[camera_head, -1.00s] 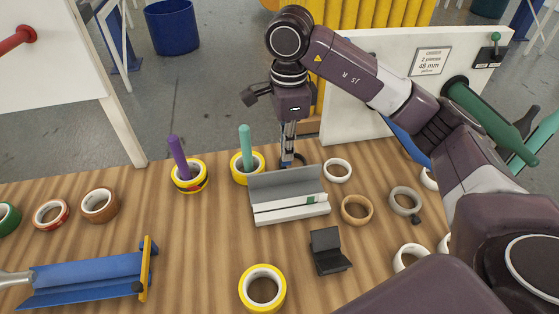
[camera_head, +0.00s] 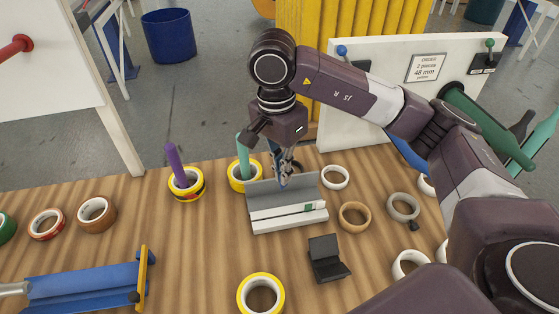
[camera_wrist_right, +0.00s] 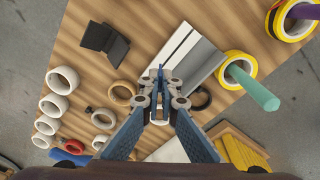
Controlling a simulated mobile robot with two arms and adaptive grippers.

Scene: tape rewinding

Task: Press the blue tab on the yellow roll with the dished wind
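A yellow roll (camera_head: 246,184) stands around a teal post (camera_head: 243,152) at the back; both also show in the right wrist view, the roll (camera_wrist_right: 226,63) and the post (camera_wrist_right: 254,88). A yellow roll with black and red marks (camera_head: 186,190) sits around a purple post (camera_head: 175,157). Another yellow roll (camera_head: 243,287) lies flat at the front. I cannot make out a blue tab or a dished wind on any of them. My right gripper (camera_head: 282,181) points down right of the teal post, behind the grey-white holder (camera_head: 288,214). Its tips (camera_wrist_right: 160,72) are together, apparently empty. My left gripper is out of view.
A black hinged stand (camera_head: 326,258), a tan roll (camera_head: 354,216) and a grey roll (camera_head: 403,206) lie to the right. A blue tray (camera_head: 80,280) with a yellow end plate lies front left. A white panel (camera_head: 385,125) stands at the back.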

